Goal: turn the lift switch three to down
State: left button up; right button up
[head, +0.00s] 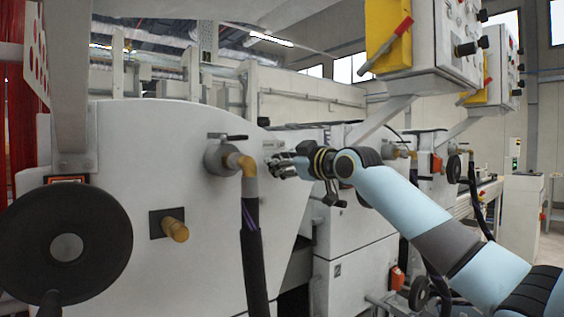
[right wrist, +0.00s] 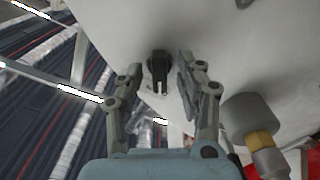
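A small black switch knob (right wrist: 158,70) stands out from the pale machine panel in the right wrist view. My right gripper (right wrist: 163,58) is open, with one finger on each side of the knob and a visible gap to each. Whether the fingertips reach past the knob's face is hard to tell. In the head view my right gripper (head: 279,165) is close to the right part of the white machine front and covers the spot where the knob would show. Which switch number this is cannot be read. My left gripper is not in view.
A pipe fitting (head: 222,160) with a dark hose stands out left of my right gripper. A black handwheel (head: 66,247) and a wooden-coloured knob (head: 174,229) are farther left. A control box (head: 455,40) hangs at upper right, above my right arm.

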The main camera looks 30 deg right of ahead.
jog(key=shift+s, duration=0.1)
jog(key=s, duration=0.7)
jog(key=shift+s+d, duration=0.15)
jog(key=shift+d, duration=0.1)
